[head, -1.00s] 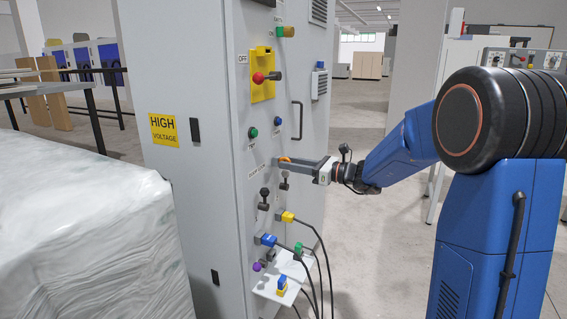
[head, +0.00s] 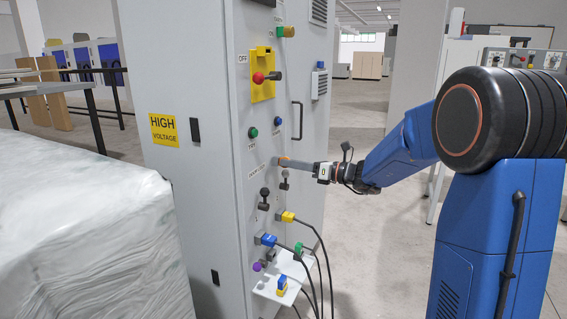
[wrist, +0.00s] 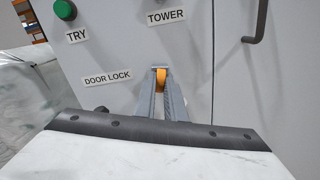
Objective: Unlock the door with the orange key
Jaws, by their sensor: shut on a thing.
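The orange key (head: 283,159) is at the front of the grey cabinet, close against the panel. In the wrist view the key (wrist: 161,77) shows between my fingertips, right of the "DOOR LOCK" label (wrist: 107,77). My gripper (head: 288,161) is shut on the key, reaching in from the right; it also shows in the wrist view (wrist: 160,86). The lock itself and the key's far end are hidden, so how deep the key sits cannot be told. The cabinet door with its black handle (head: 298,120) looks shut.
A yellow switch plate with a red knob (head: 258,77) and green (head: 253,132) and blue buttons are above the key. Black levers (head: 264,197), a yellow plug (head: 287,216) and a blue plug (head: 267,239) with hanging cables are below. A wrapped bale (head: 85,220) stands at left.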

